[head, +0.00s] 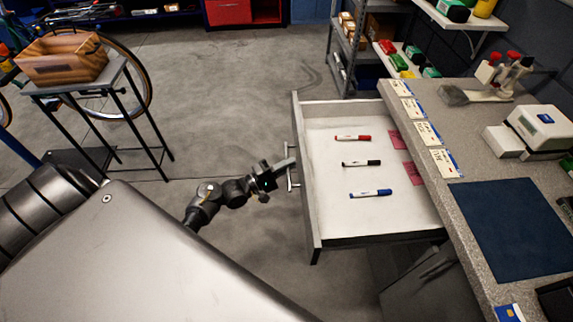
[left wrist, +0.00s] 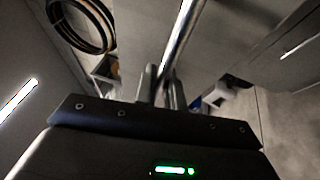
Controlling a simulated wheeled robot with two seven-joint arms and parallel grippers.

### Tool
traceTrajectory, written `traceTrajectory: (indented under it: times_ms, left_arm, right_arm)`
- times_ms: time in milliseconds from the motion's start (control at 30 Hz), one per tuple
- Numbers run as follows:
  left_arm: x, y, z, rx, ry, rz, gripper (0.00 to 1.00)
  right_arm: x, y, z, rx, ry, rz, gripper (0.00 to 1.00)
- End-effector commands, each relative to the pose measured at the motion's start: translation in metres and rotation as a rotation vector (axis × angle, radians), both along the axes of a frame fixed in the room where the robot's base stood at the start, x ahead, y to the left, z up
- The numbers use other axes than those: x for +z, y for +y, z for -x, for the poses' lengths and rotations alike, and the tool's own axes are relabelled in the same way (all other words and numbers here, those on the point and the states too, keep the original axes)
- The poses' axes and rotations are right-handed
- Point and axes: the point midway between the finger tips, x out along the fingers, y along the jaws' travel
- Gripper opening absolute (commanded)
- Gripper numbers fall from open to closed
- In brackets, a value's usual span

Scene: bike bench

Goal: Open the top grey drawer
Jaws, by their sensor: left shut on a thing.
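The top grey drawer (head: 345,200) stands pulled well out of the bench in the head view. Inside it lie a red marker (head: 352,138), a black marker (head: 361,163) and a blue marker (head: 371,193). My left gripper (head: 287,172) is at the drawer's front, shut on the metal bar handle (head: 290,181). In the left wrist view the handle (left wrist: 183,35) runs between the fingers (left wrist: 160,88) of this gripper. My right gripper is not in view.
The grey speckled worktop (head: 478,150) is at the right, with a dark blue mat (head: 515,228) and a white device (head: 535,130). A side table (head: 85,85) with a wooden crate (head: 62,58) stands at the left. The floor left of the drawer is clear.

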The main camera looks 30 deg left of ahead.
Motion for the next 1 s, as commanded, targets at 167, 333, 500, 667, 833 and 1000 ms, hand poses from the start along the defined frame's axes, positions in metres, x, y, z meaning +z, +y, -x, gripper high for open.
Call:
traceTrajectory:
  times_ms: [167,333,500,667,833,1000]
  left_arm:
    - [-0.001,0.0,0.001,0.0,0.002,0.0,0.0]
    - [-0.001,0.001,0.001,0.001,0.002,0.0,0.28]
    - [0.0,0.001,0.001,0.002,0.001,0.0,0.32]
    - [-0.001,0.002,0.002,0.002,0.001,0.0,0.32]
    - [-0.006,0.012,0.018,0.003,0.002,-0.002,0.32]
    - [-0.013,0.029,0.048,0.002,0.003,-0.001,0.32]
  right_arm:
    - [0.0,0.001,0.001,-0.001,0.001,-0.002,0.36]
    - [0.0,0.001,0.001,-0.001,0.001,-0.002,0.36]
    - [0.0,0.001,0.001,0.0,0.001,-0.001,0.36]
    - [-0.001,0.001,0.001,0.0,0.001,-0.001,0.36]
    - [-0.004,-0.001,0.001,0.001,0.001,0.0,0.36]
    - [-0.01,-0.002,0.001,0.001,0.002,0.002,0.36]
